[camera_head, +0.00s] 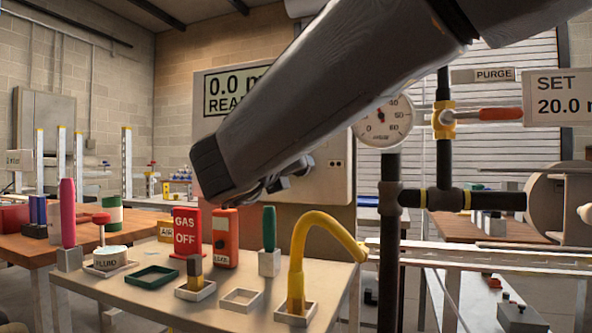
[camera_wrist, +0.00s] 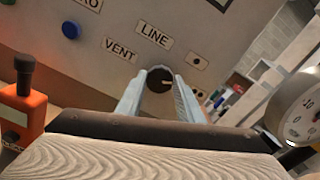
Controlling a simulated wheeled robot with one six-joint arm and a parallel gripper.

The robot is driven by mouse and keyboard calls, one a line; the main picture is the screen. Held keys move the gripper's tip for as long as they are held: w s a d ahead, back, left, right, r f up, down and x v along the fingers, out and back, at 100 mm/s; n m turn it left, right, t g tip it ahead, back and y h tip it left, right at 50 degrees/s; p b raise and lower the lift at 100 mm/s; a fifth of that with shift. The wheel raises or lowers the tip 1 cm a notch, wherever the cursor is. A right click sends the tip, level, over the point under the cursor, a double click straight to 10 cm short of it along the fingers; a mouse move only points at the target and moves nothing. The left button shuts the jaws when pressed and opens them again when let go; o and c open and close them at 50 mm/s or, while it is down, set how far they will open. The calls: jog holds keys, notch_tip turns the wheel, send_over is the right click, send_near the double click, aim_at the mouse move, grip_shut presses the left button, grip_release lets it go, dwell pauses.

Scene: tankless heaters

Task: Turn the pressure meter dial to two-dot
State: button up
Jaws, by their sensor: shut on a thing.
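The pressure meter is a beige panel box (camera_head: 338,130) on the wall side, with a "0.0" display (camera_head: 232,92) partly hidden by my arm. The head view hides the dial behind my gripper (camera_head: 272,186).
A round gauge (camera_head: 384,122) on dark pipes stands close to the panel's right. Below is a table (camera_head: 226,318) with a red "GAS OFF" block (camera_head: 187,232), an orange device (camera_head: 225,238), a yellow hose (camera_head: 327,226) and small trays. A blue button (camera_wrist: 71,29) is left of the dial.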

jog(key=o, duration=1.1)
jog(key=shift+c, duration=0.2)
jog(key=p+v, duration=0.1)
jog(key=v, duration=0.7)
jog(key=shift+w, duration=0.1)
